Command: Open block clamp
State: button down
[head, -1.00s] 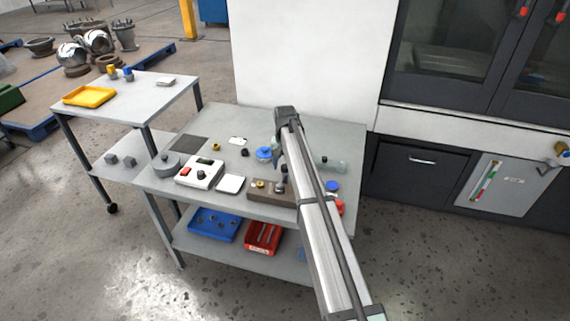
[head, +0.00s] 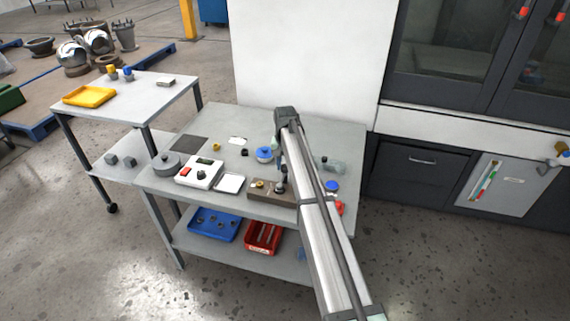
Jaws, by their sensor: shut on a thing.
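The block clamp is a brown block (head: 262,197) near the front edge of the grey table, with a small brass-coloured part (head: 259,184) on top and a dark upright clamp part (head: 281,188) at its right end. My gripper (head: 281,175) points down over this right end, beneath my arm's wrist, and is shut on the clamp's handle. The fingertips and the handle are small and partly hidden by my arm, so the handle's exact angle cannot be told.
Left of the block are a white pad (head: 230,184), a white device with a red button (head: 199,174) and a round grey item (head: 165,162). A blue round part (head: 264,154) stands behind. A blue cap (head: 332,186) lies right of my arm.

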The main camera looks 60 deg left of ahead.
jog(key=shift+n, duration=0.4)
jog(key=n, duration=0.3)
jog(key=shift+n, duration=0.3)
jog(key=n, duration=0.4)
jog(key=shift+n, duration=0.3)
jog(key=n, duration=0.4)
jog(key=shift+n, duration=2.5)
jog(key=c, duration=0.7)
grip_release()
jog(key=shift+c, duration=0.2)
